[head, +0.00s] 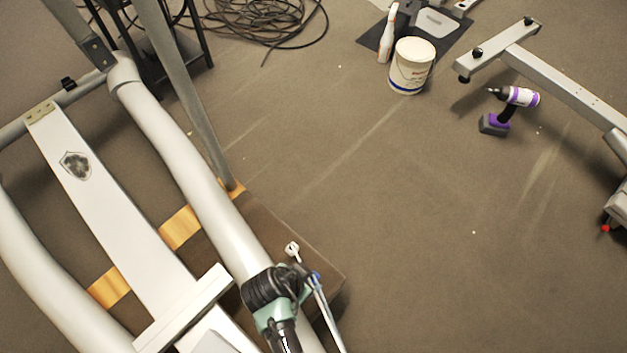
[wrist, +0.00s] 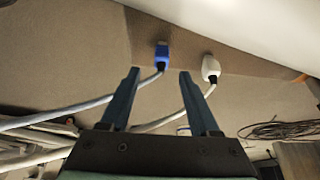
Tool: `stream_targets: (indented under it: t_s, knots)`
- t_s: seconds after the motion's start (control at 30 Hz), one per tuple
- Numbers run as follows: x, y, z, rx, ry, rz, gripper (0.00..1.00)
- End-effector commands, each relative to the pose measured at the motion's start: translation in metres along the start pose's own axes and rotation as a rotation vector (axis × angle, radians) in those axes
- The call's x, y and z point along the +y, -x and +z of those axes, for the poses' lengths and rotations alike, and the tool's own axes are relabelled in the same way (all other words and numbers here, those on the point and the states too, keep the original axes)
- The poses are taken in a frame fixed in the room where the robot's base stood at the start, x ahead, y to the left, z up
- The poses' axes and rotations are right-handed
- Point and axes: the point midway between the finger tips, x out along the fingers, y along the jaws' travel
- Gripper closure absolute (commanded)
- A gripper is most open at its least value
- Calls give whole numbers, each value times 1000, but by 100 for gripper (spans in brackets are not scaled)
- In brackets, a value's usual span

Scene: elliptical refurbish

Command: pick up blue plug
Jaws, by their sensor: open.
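The blue plug (wrist: 162,52) shows in the wrist view, just beyond and between the fingertips of my gripper (wrist: 158,74), with its grey cable running back between the fingers and off to the left. The fingers are spread apart with nothing held between them. A white plug (wrist: 211,66) on its own cable is to the right, outside the right finger. In the head view, the blue plug (head: 316,276) is a small patch beside my dark and teal wrist, and the white plug (head: 292,248) is above and left of it. My fingers are hard to make out there.
A white tubular frame (head: 205,205) of a machine is close on the left, beside my arm. A brown box-like block (head: 290,230) lies under it. A white bucket (head: 411,66), a purple drill (head: 510,108) and coiled cables (head: 265,22) are farther off. The middle floor is clear.

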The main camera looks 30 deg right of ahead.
Motion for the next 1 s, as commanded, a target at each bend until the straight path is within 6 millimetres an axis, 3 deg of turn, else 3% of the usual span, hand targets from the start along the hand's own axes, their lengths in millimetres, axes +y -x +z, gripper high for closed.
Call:
stream_targets:
  t_s: [0.03,0.33,0.63,0.93,1.0]
  knots:
    - [0,-9,1,0,-1,-1,38]
    - [-1,-24,0,0,-2,-1,38]
    - [-2,-62,0,0,-2,-2,38]
    - [-2,-64,-1,0,0,-2,38]
    - [-2,-64,-1,0,0,-2,50]
